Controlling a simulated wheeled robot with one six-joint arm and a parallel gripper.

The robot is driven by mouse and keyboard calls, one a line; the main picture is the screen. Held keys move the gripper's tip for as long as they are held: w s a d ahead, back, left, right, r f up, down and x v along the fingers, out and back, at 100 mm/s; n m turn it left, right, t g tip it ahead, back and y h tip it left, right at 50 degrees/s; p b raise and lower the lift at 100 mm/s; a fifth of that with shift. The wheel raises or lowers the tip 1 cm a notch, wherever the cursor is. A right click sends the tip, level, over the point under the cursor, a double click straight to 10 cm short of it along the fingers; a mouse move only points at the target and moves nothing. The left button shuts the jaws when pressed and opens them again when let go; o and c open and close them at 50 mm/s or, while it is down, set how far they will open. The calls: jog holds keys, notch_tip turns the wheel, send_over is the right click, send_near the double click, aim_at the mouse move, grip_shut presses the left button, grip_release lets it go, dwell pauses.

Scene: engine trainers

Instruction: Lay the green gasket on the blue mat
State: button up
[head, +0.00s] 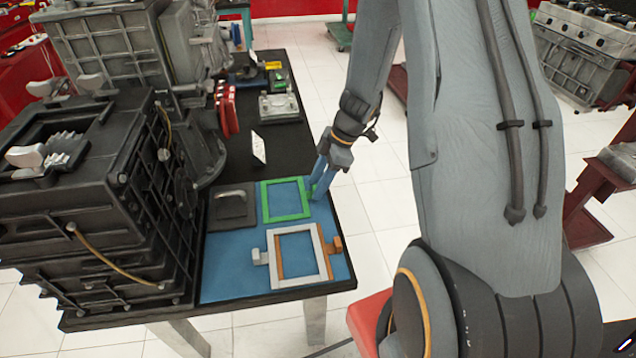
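The green gasket (286,217) is a flat rectangular frame with an open middle. In the head view it appears over the far part of the blue mat (226,277), roughly level; I cannot tell whether it touches the mat or is slightly above it. My gripper (316,188) points down at the gasket's right side. Its blue fingers are at a small green tab there, with green showing between the tips. The fingers hide part of the tab, so I cannot tell whether they grip it or stand loose around it.
A grey and orange frame (319,250) with side tabs lies on the mat's near part. A dark square plate (232,206) lies left of the gasket. A black engine block (90,215) borders the mat on the left. A small white card (258,147) stands behind.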

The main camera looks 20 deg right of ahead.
jog(key=shift+o, duration=0.2)
jog(key=shift+r, duration=0.2)
jog(key=w+b+v, duration=0.1)
jog(key=b+v, duration=0.2)
jog(key=v, duration=0.9)
jog(key=s+a+m+h, duration=0.2)
jog(key=s+a+m, duration=0.3)
jog(key=s+m, duration=0.3)
jog(key=s+a+m+h, duration=0.2)
jog(key=s+a+m, duration=0.2)
jog(key=s+m, duration=0.3)
jog(key=shift+s+a+r+m+h, duration=0.3)
jog(key=shift+s+a+m, duration=0.1)
jog(key=shift+s, duration=0.25)
